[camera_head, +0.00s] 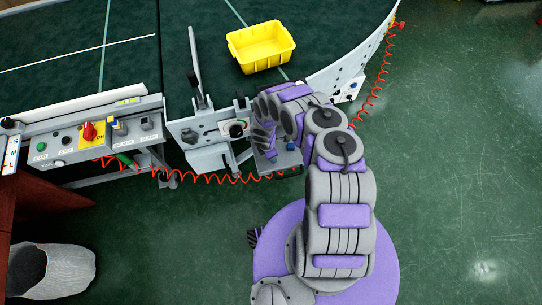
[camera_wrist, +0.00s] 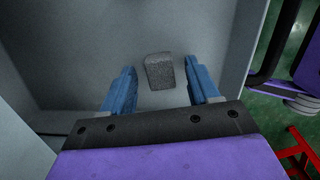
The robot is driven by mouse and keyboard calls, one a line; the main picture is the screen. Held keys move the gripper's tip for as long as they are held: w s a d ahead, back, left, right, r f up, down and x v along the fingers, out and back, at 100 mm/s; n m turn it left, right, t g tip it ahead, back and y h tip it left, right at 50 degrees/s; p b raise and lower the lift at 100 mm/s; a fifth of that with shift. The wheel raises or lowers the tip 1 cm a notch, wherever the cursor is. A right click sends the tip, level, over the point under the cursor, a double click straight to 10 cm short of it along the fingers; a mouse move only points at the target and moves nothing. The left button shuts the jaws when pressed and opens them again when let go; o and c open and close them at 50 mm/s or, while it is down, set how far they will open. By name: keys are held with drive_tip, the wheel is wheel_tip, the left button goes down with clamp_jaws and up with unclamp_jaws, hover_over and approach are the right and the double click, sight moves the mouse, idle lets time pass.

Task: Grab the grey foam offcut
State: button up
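The grey foam offcut (camera_wrist: 160,71) is a small speckled block on a light grey surface in the wrist view. It sits ahead of the fingertips, between the lines of the two blue fingers. My gripper (camera_wrist: 164,78) is open and empty, with a gap between its fingers. I cannot tell how far the fingertips are from the block. In the head view my arm reaches to the conveyor's front edge, and the foam offcut is not visible there.
Grey walls (camera_wrist: 240,40) rise around the foam's surface in the wrist view. A yellow bin (camera_head: 260,47) stands on the dark green conveyor (camera_head: 140,70). A control panel (camera_head: 85,140) and a coiled red cable (camera_head: 225,178) lie along the front. Green floor is open at right.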

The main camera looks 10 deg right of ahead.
drive_tip(key=c, duration=1)
drive_tip(key=shift+c, duration=0.3)
drive_tip(key=shift+s+d+r+p, duration=0.15)
drive_tip(key=shift+r+p, duration=0.15)
drive_tip(key=shift+r, duration=0.15)
drive_tip(key=r, duration=0.2)
drive_tip(key=r+p, duration=0.1)
drive_tip(key=r, duration=0.1)
drive_tip(key=r+p, duration=0.1)
drive_tip(key=r, duration=0.1)
drive_tip(key=shift+s+d+r, duration=0.15)
drive_tip(key=shift+d, duration=0.1)
drive_tip(key=s+d+b, duration=0.6)
drive_tip(key=s+d, duration=0.6)
drive_tip(key=d, duration=0.2)
drive_tip(key=shift+d+b, duration=0.3)
drive_tip(key=shift+d, duration=0.05)
